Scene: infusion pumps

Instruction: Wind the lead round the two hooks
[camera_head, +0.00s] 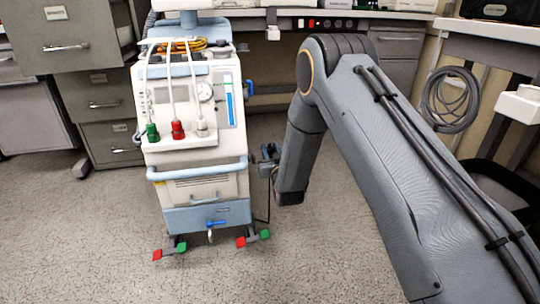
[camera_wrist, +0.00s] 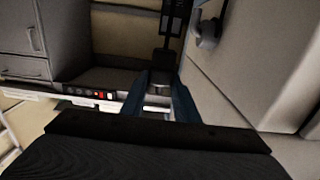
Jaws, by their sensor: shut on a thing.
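The white and blue machine (camera_head: 195,130) stands upright on the floor, left of my arm. A blue hook (camera_head: 249,87) sticks out from its right side, high up. A second hook cannot be made out clearly in the head view; a dark rounded fitting (camera_wrist: 207,32) shows on the pale side panel in the wrist view. My gripper (camera_head: 267,160) is beside the machine's right side, lower than the blue hook. Its two fingers (camera_wrist: 162,100) are close together, shut on the lead, which is mostly hidden between them. A thin dark lead (camera_head: 268,208) hangs below, near the floor.
Grey drawer cabinets (camera_head: 95,95) stand behind and left. A bench with a socket strip (camera_head: 320,24) runs along the back. A coiled grey cable (camera_head: 451,100) hangs at right. Colored pedals (camera_head: 245,240) stick out at the machine's base. The front floor is clear.

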